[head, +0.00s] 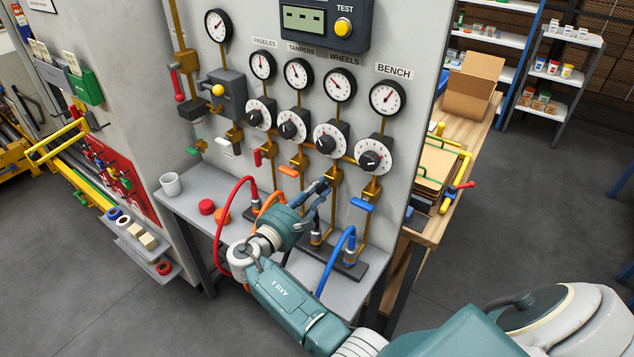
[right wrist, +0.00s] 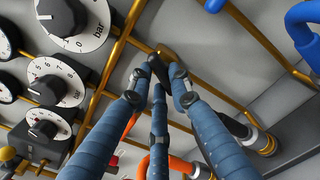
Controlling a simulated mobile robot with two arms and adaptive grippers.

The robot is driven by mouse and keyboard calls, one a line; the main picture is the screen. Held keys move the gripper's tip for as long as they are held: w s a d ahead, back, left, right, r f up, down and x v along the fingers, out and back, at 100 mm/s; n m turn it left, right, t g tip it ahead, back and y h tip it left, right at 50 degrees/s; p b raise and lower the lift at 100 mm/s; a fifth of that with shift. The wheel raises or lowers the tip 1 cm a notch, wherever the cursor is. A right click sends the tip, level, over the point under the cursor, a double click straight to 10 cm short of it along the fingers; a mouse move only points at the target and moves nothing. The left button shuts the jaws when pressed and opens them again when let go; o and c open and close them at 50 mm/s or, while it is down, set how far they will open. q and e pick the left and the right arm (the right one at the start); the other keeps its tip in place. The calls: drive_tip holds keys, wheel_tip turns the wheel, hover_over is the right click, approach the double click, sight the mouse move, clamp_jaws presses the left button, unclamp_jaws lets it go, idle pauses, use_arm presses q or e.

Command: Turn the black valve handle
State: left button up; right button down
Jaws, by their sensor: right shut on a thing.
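The black valve handle (right wrist: 158,67) is on the brass pipe under the WHEELS gauge. In the right wrist view, a small dark part of it shows between the fingertips. The fingers cover most of it in both views. My right gripper (head: 321,187) reaches up to this valve from below and is shut on the handle. Its blue-grey fingers also show in the right wrist view (right wrist: 159,82), closed around the handle. I cannot tell how far the handle is turned. My left gripper is not in view.
An orange handle (head: 288,171) is left of my fingers and a blue handle (head: 362,205) is right of them. Round dials and gauges stand above. Red (head: 221,220) and blue (head: 336,262) hoses loop near my right arm. A grey shelf (head: 190,203) holds a cup.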

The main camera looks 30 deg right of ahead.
drive_tip(key=n+p, duration=0.1)
drive_tip(key=r+n+p, duration=0.1)
drive_tip(key=n, duration=0.1)
drive_tip(key=shift+w+d, duration=0.15)
drive_tip(key=shift+d, duration=0.05)
drive_tip(key=shift+f+n+p, duration=0.15)
drive_tip(key=shift+n+p, duration=0.75)
drive_tip(key=shift+n, duration=0.3)
drive_tip(key=c, duration=1.7)
unclamp_jaws()
drive_tip(key=shift+o, duration=0.6)
drive_tip(key=shift+d+f, duration=0.15)
drive_tip(key=shift+f, duration=0.2)
drive_tip(key=v, duration=0.7)
drive_tip(key=shift+a, duration=0.25)
